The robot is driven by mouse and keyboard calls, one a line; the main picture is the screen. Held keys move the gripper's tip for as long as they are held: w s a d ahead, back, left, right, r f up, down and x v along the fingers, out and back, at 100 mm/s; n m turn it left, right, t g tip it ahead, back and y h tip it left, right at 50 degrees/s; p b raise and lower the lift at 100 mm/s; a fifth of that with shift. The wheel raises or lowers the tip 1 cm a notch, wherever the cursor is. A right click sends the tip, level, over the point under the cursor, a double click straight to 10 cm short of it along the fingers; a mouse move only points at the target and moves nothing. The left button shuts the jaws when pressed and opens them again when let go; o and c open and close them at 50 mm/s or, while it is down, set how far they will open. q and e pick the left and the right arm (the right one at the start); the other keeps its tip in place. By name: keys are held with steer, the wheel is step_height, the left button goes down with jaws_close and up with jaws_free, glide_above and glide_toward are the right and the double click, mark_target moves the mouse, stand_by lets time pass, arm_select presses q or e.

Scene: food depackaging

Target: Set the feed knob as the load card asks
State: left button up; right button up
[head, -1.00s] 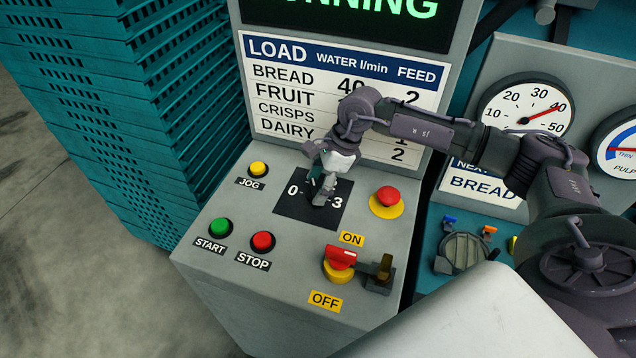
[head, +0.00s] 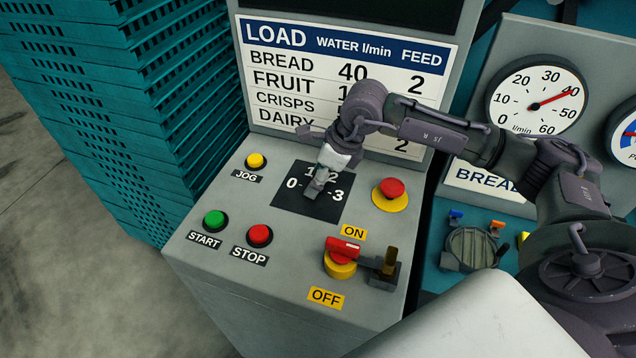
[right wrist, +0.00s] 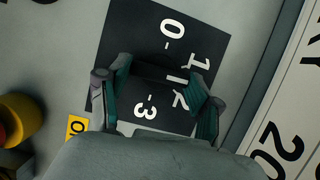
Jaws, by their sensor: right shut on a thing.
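The feed knob sits on a black dial plate (head: 288,198) marked 0 to 3 on the grey panel. My right gripper (head: 320,182) is over the dial, shut on the knob, and hides most of it. In the right wrist view the two fingers (right wrist: 160,92) stand on either side of the dark knob (right wrist: 160,72); its exact pointing is hard to tell. The load card (head: 283,98) gives BREAD water 40 and feed 2; my arm covers part of the lower rows. A sign (head: 478,183) reads BREAD. My left gripper is not in view.
Near the dial are a yellow JOG button (head: 256,161), green START (head: 213,220), red STOP (head: 260,235) and a red emergency button (head: 391,190). A red-handled ON/OFF switch (head: 342,252) is in front. The l/min gauge (head: 537,100) reads about 40. Teal crates (head: 150,110) stand left.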

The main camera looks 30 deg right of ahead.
steer(key=m+t+h+b, duration=0.1)
steer(key=m+b, duration=0.2)
steer(key=m, duration=0.1)
steer(key=shift+a+f+b, duration=0.1)
steer(key=shift+f+b, duration=0.05)
steer(key=shift+b, duration=0.25)
steer(key=shift+s+m+h+b, duration=0.1)
steer(key=shift+m+h+b, duration=0.6)
steer(key=shift+m, duration=0.5)
steer(key=shift+r, duration=0.2)
steer(key=o, duration=1.1)
steer(key=shift+o, duration=0.2)
steer(key=v, duration=1.2)
steer(key=shift+s, duration=0.1)
